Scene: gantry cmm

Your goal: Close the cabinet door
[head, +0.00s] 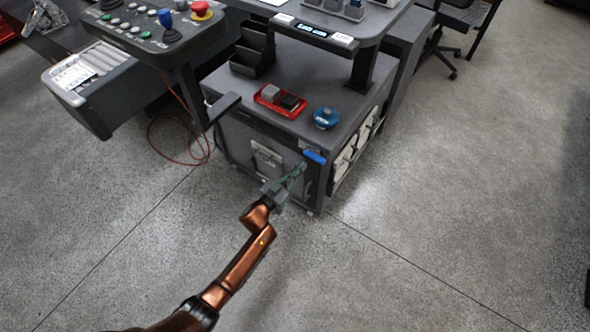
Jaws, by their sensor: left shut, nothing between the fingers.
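The grey cabinet (283,133) stands in the upper middle of the head view, under the raised desk top. Its door (235,140) is on the face towards me, with a pale plate on it. I cannot tell how far the door stands from its frame. A blue handle-like piece (315,157) is at the right end of this face. My left gripper (299,170) is shut and empty, just below and left of the blue piece, in front of the face. I cannot tell whether it touches. My right gripper is out of view.
A red tray (280,101), a blue round object (326,118) and a dark holder (252,50) stand on the cabinet top. A red cable (180,150) lies on the floor.

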